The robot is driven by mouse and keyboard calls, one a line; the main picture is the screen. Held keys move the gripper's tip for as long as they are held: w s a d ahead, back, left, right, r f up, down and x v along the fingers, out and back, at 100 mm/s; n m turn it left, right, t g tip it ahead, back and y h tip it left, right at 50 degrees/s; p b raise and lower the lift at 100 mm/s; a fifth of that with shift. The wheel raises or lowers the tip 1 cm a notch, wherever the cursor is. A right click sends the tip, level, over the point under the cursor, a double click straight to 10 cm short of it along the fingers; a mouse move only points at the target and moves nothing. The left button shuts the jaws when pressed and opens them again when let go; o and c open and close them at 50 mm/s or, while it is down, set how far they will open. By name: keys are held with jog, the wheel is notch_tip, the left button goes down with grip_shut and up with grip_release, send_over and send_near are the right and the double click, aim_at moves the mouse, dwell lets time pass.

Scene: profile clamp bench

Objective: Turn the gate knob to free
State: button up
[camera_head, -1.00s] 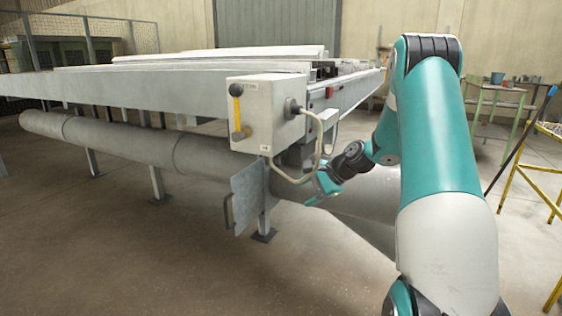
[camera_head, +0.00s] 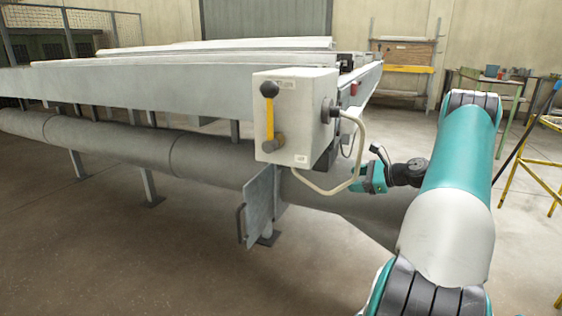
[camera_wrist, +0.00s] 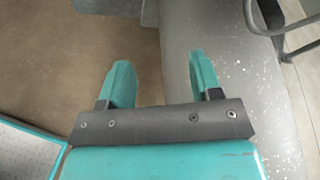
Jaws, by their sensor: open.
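A light grey control box (camera_head: 312,92) hangs at the near corner of the long bench. Its front carries a yellow lever (camera_head: 269,122), upright, with a dark ball (camera_head: 269,89) at its top and a darker round end at its bottom. I cannot tell which part is the gate knob, and the labels are too small to read. A flat plate with a side handle (camera_head: 261,208) hangs below the box. My gripper (camera_head: 366,180) is right of and below the box, partly behind the cable loop. In the wrist view my gripper (camera_wrist: 160,82) is open, with nothing between its fingers.
A pale cable (camera_head: 338,190) loops from the box's right side to its underside. A thick grey pipe (camera_head: 120,148) runs under the bench (camera_head: 130,88). A yellow stand (camera_head: 535,165) is at the right. The floor in front is clear.

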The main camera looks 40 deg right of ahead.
jog(key=w+a+b, duration=0.2)
jog(key=w, duration=0.9)
jog(key=w+a+b, duration=0.1)
jog(key=w+a, duration=0.1)
jog(key=w, duration=0.8)
jog(key=shift+w+a+f+b, duration=0.2)
jog(key=shift+w+a+b, duration=0.15)
jog(key=shift+b, duration=0.05)
jog(key=c, duration=0.8)
jog(key=shift+c, duration=0.2)
